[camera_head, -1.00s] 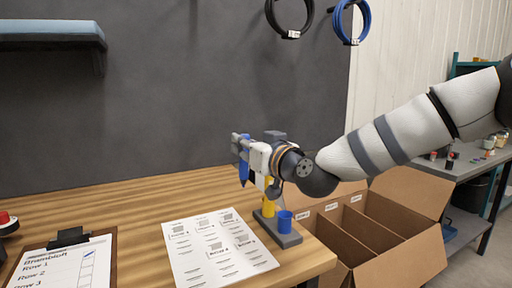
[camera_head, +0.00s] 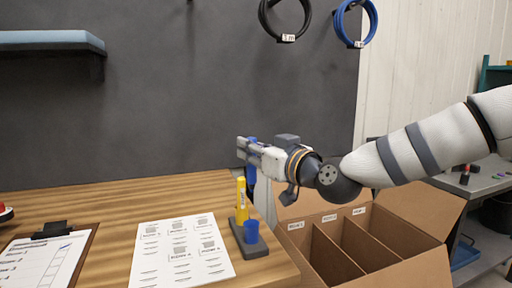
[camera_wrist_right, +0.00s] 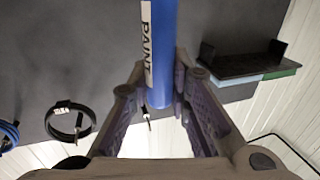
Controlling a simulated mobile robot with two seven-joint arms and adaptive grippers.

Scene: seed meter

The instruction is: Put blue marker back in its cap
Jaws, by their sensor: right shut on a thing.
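The blue marker (camera_head: 251,173) is held upright by my right gripper (camera_head: 247,155), above the grey stand (camera_head: 262,248) at the table's right front corner. The right gripper is shut on it. In the right wrist view, the marker (camera_wrist_right: 163,45) has a white "PAINT" label and sits between the fingers (camera_wrist_right: 163,95). The blue cap (camera_head: 251,231) stands open end up in the stand, apart from and below the marker. A yellow marker (camera_head: 241,200) stands upright in the stand's other place. My left gripper is not in view.
A printed sheet (camera_head: 190,262) lies left of the stand, and a clipboard (camera_head: 45,262) lies farther left. An open divided cardboard box (camera_head: 400,268) is beyond the table's right edge. Black (camera_head: 287,38) and blue (camera_head: 356,44) cable coils hang on the wall.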

